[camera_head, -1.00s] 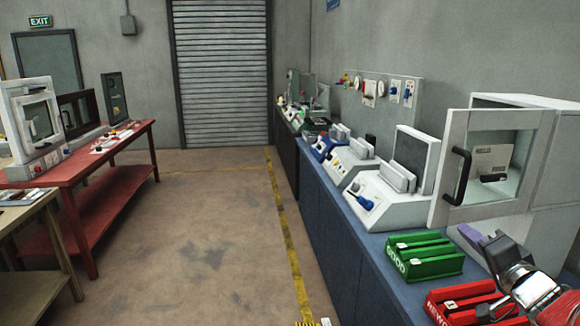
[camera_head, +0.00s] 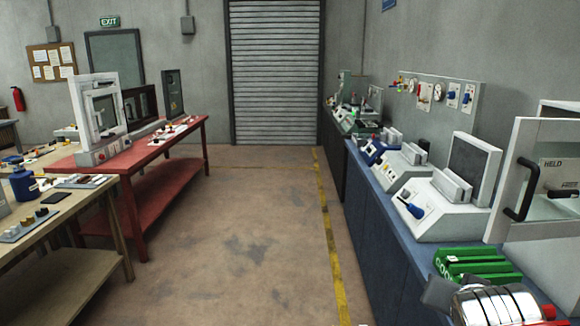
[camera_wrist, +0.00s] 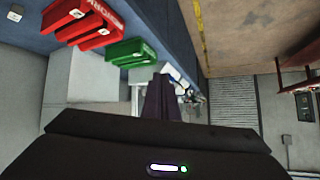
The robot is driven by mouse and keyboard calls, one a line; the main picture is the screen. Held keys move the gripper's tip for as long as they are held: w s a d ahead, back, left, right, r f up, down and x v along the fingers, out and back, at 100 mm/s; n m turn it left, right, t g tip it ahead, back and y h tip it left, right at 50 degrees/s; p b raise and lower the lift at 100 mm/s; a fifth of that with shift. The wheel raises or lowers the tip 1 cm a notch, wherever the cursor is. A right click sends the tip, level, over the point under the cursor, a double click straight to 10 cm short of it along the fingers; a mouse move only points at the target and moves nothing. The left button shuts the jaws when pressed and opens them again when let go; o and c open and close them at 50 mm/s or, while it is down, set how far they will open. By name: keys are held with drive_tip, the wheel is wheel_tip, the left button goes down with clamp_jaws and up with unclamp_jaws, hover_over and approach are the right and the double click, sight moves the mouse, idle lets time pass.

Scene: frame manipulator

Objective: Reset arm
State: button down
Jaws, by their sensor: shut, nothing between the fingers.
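My gripper (camera_wrist: 160,85) shows in the wrist view as dark fingers pressed together, with nothing between them. In the head view my silver arm segment is at the bottom right, in front of the green GOOD rack (camera_head: 478,266), and hides part of it. A dark grey part of my arm or gripper pokes out left of it; the fingertips cannot be made out there. In the wrist view the green rack (camera_wrist: 130,50) lies just up and left of my fingers, and the red rack (camera_wrist: 80,22) is farther left. No held object shows.
A blue bench (camera_head: 395,215) runs along the right with several white devices. A cabinet with an open glass door (camera_head: 528,185) stands at the right edge. A red table (camera_head: 165,150) and a wooden table (camera_head: 75,255) stand left. The floor (camera_head: 245,230) between is clear.

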drive_tip(key=s+a+f+n+g+y, duration=0.2)
drive_tip(key=s+a+f+n, duration=0.1)
drive_tip(key=s+a, duration=0.2)
drive_tip(key=s+a+f+n+g+y, duration=0.2)
drive_tip(key=s+a, duration=0.4)
drive_tip(key=a, duration=0.4)
drive_tip(key=shift+s+a+f+n+y, duration=0.25)
drive_tip(key=shift+f+n, duration=0.2)
drive_tip(key=shift+n, duration=0.45)
